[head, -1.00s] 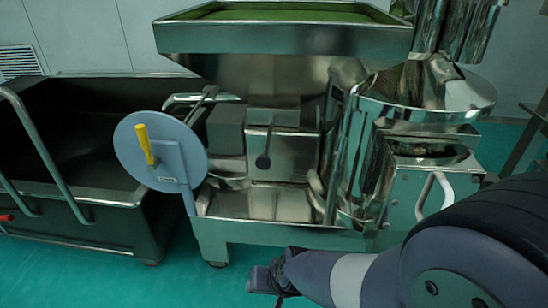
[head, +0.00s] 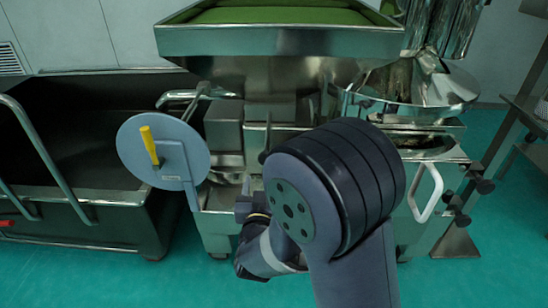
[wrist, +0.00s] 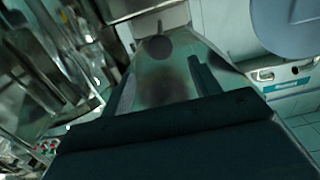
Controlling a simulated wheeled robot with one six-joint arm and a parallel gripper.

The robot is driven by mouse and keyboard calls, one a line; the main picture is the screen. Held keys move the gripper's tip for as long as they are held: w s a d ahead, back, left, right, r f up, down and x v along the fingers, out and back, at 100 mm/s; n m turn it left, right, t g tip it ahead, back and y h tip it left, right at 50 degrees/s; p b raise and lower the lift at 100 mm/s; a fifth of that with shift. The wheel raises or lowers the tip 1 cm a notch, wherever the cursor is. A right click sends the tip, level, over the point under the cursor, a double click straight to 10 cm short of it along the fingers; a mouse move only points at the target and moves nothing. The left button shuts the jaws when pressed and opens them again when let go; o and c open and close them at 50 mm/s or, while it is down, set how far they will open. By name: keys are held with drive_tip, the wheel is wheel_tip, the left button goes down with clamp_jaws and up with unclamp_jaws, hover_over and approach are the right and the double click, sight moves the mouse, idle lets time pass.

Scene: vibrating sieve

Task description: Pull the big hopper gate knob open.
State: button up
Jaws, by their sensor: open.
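The big hopper gate knob is a dark round knob (wrist: 160,47) on a short stem against the shiny metal front. In the wrist view it sits at top centre, beyond and roughly between my fingertips. My gripper (wrist: 160,78) is open and empty, its two dark fingers pointing toward the knob without visibly touching it. In the head view my arm covers most of the gate front, and only a dark edge of the knob (head: 262,157) seems to show. The big hopper (head: 280,42) is a wide metal funnel with a green inside, above the gate.
A grey-blue disc with a yellow handle (head: 163,152) stands left of the gate, close to my arm. A dark wheeled bin (head: 90,205) is at the left. A metal machine with a white handle (head: 427,195) is at the right. Green floor in front is clear.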

drive_tip(key=w+b, duration=0.2)
drive_tip(key=w, duration=0.8)
drive_tip(key=shift+w+d, duration=0.15)
drive_tip(key=shift+w, duration=0.2)
drive_tip(key=shift+c, duration=0.2)
